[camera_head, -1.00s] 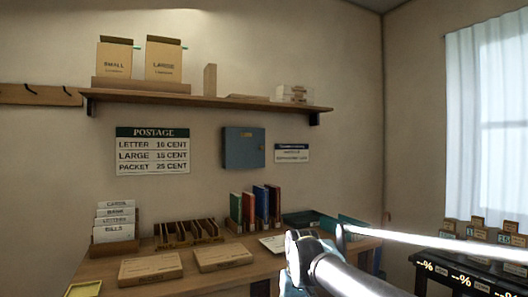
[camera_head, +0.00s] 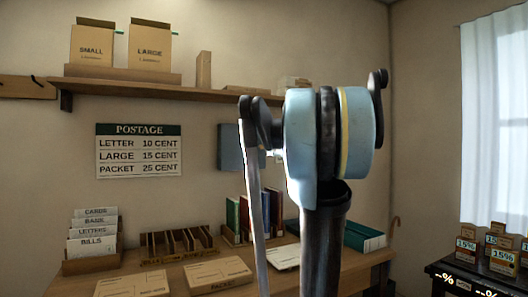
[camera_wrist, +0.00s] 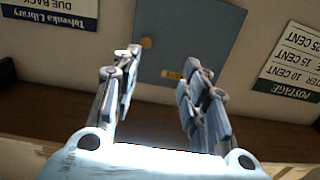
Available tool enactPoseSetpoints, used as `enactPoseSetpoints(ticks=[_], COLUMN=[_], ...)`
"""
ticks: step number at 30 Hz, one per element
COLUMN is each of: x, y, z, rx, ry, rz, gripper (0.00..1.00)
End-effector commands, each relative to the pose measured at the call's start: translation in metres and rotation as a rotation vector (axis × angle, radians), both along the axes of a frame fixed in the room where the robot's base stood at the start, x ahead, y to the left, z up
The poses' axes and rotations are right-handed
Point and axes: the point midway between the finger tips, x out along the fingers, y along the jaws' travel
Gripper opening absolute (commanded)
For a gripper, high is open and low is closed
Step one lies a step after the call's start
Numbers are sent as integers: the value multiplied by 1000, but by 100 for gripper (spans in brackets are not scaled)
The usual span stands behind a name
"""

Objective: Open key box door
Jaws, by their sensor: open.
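The key box (camera_head: 229,150) is a blue-grey metal box on the wall, below the shelf and right of the postage sign. In the wrist view, which is upside down, the key box (camera_wrist: 190,30) fills the upper middle. Its flat front looks shut. A small round brass knob (camera_wrist: 147,43) and a yellow label (camera_wrist: 172,75) show on it. My gripper (camera_wrist: 164,58) is open and empty, its fingers apart in front of the box. The knob appears between the fingers, nearer the left one; no contact can be made out.
A wooden shelf (camera_head: 170,88) with cartons runs above the box. The desk below holds a file rack (camera_head: 92,245), a sorter (camera_head: 178,243), books (camera_head: 270,208) and flat parcels (camera_head: 215,274). A postage sign (camera_wrist: 290,60) and a library sign (camera_wrist: 50,12) flank the box.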

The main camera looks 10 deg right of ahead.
Motion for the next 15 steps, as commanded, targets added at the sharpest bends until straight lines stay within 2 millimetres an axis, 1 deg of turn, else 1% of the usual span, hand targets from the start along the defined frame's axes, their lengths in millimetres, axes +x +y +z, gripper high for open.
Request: enactPoseSetpoints(ticks=[1, 3, 6, 10, 15], x=[4, 9, 15, 28, 53], y=[-8, -15, -19, -18, -12], z=[6, 11, 13, 13, 13], rx=[1, 0, 0, 0, 1], ry=[-15, -28, -33, -33, -31], rz=[-16, -30, -40, -42, -44], gripper=[41, 41, 41, 41, 41])
